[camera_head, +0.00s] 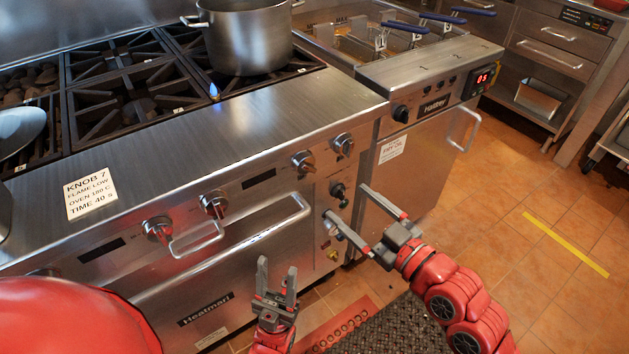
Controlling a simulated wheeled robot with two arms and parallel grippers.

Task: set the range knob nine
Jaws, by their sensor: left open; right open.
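The range front carries several silver knobs with red marks: two at left (157,229) (214,203) and two at right (303,161) (342,144). A small black knob (338,190) sits lower on the panel's right end. No number nine is legible on any knob. My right gripper (347,202) is open, its fingers spread toward the range's right end near the black knob; I cannot tell whether it touches anything. My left gripper (277,266) is open and empty, pointing up before the oven door. A label (90,193) reads "KNOB 7, FLAME LOW, OVEN 180 C, TIME 40 S".
A steel pot (248,38) stands on the burner grates, with a small blue flame (214,91) in front. Oven handles (255,231) stick out below the knobs. A fryer (430,75) with blue-handled baskets stands at right. Tiled floor (520,270) is open at right.

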